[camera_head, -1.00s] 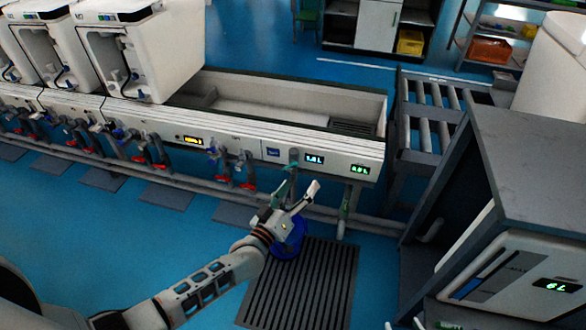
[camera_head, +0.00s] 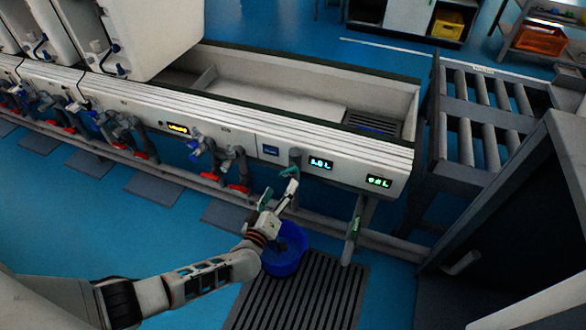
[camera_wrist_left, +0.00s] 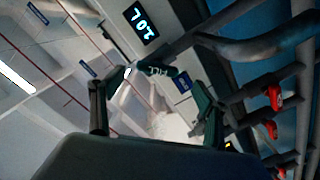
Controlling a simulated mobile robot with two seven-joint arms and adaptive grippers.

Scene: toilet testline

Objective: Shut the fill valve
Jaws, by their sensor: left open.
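The test line's front panel carries a grey-green tap pipe (camera_head: 294,160) beside a lit litre display (camera_head: 320,163). My left gripper (camera_head: 278,194) is open just below this pipe, above a blue bucket (camera_head: 284,256). In the left wrist view, the open fingers (camera_wrist_left: 153,100) stand either side of a small dark green handle-like part with pale rings (camera_wrist_left: 157,71). I cannot tell whether they touch it, or whether it is the fill valve. A thick dark pipe (camera_wrist_left: 262,47) runs beside it. The display there (camera_wrist_left: 140,23) reads 2.0 L. My right gripper is not in view.
Several blue-handled and red-handled valves (camera_head: 238,188) line the panel to the left. A grey floor grate (camera_head: 305,298) lies under the bucket. A second display (camera_head: 379,182) and a roller conveyor (camera_head: 482,115) are to the right. A dark cabinet (camera_head: 530,190) stands at the right.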

